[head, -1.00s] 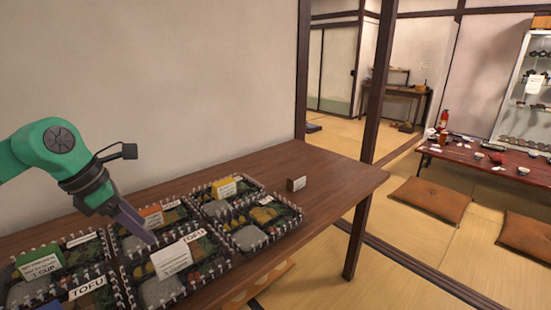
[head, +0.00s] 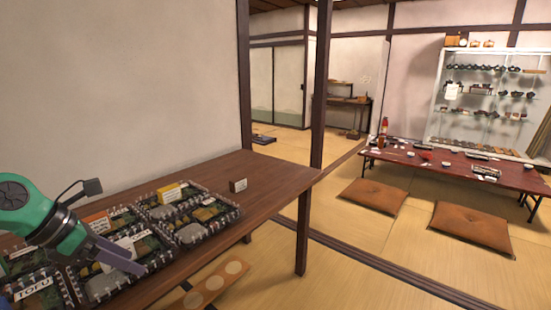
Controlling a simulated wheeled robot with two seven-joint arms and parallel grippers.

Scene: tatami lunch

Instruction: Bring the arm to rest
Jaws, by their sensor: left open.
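My left arm comes in from the left in green and dark grey. Its gripper (head: 120,259) is open and hangs over the bento boxes on the wooden table. I see nothing held between its fingers. A white card (head: 120,248) in a bento box is partly hidden behind the fingers. I cannot tell whether the fingers touch anything. My right gripper is not in view.
Several black bento boxes (head: 208,229) with labels fill the near part of the wooden table (head: 262,193). A low red table (head: 455,170), cushions (head: 372,196) and a glass cabinet (head: 490,97) are at right.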

